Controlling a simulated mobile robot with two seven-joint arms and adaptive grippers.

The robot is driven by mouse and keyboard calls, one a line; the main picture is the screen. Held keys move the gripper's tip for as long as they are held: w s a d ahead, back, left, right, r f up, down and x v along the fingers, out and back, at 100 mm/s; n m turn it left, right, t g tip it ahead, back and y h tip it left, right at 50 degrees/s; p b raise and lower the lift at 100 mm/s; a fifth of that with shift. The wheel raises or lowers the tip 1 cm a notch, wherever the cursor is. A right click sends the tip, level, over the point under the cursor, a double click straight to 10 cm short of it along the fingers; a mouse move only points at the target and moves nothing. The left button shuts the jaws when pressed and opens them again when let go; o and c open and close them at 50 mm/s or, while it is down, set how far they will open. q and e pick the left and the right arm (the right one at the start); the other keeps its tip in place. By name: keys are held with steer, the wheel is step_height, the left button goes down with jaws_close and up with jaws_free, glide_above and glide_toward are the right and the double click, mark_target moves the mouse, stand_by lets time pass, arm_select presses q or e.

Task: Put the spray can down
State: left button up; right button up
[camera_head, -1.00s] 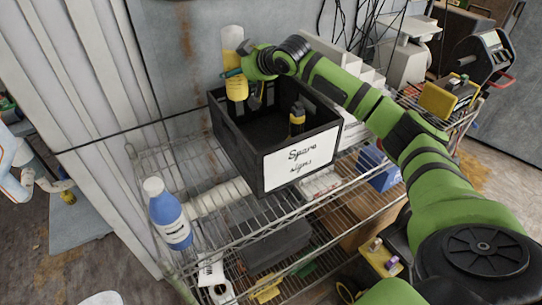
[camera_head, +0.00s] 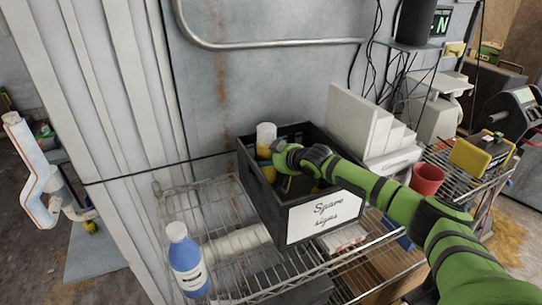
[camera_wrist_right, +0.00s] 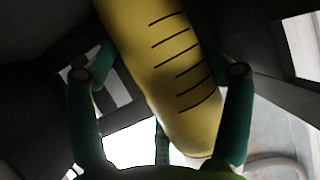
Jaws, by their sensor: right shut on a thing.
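The spray can (camera_head: 266,137), yellow with a white upper part, stands roughly upright at the back left of the black box (camera_head: 258,200) labelled "Spare signs". Its lower part is inside the box and its top rises above the back rim. My right gripper (camera_head: 272,163) is around the can, shut on it. In the right wrist view the yellow can (camera_wrist_right: 172,75) runs between the green fingers of the gripper (camera_wrist_right: 160,100). Whether the can's base touches the box floor is hidden.
The box stands on a wire shelf (camera_head: 215,195). A blue bottle (camera_head: 187,262) stands at the shelf's front left. White stepped blocks (camera_head: 365,130), a red cup (camera_head: 427,179) and a yellow case (camera_head: 482,157) are to the right. The wall is close behind.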

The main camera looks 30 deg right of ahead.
steer(key=shift+r, duration=0.1)
steer(key=shift+f, duration=0.6)
steer(key=o, duration=1.4)
steer(key=shift+c, duration=0.2)
steer(key=shift+r, duration=0.3)
steer(key=a+b+v, duration=0.1)
steer(key=b+v, duration=0.1)
steer(key=v, duration=0.5)
steer(key=shift+s+d+r, duration=0.3)
steer(key=shift+d+r, duration=0.1)
steer(key=shift+d, duration=0.1)
